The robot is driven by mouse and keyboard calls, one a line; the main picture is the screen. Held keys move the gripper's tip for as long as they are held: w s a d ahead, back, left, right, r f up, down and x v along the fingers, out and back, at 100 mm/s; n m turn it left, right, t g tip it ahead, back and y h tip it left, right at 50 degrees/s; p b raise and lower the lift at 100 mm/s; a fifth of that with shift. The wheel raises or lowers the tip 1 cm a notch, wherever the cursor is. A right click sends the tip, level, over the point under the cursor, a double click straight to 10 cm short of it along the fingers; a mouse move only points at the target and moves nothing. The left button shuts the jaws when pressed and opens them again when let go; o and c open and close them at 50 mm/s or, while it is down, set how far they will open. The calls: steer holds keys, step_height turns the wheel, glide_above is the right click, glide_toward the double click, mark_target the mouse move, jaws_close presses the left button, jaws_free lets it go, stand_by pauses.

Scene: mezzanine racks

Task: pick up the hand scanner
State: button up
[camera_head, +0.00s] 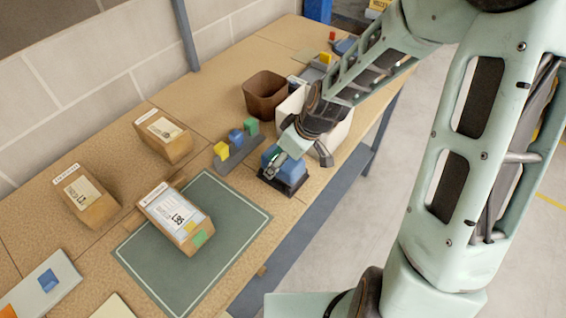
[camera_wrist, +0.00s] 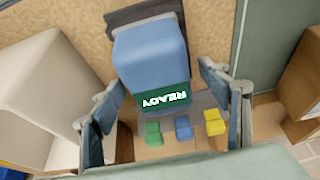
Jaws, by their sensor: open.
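The hand scanner looks to be the blue block-like device (camera_head: 290,172) in a dark cradle (camera_head: 283,184) near the table's front edge. In the wrist view the blue device (camera_wrist: 150,60) shows a green band reading READY, with the dark cradle (camera_wrist: 130,16) behind it. My gripper (camera_head: 294,157) is over the device. In the wrist view my gripper (camera_wrist: 160,92) is open, with one finger on each side of the device and visible gaps between. In the head view my gripper partly hides the device.
A grey rack (camera_head: 238,152) with yellow, blue and green blocks stands close on the left. A parcel (camera_head: 176,215) lies on the green mat (camera_head: 195,273). More cartons (camera_head: 91,197) line the wall side.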

steer(key=shift+f, duration=0.2)
stand_by(0.4)
steer(key=c, duration=1.5)
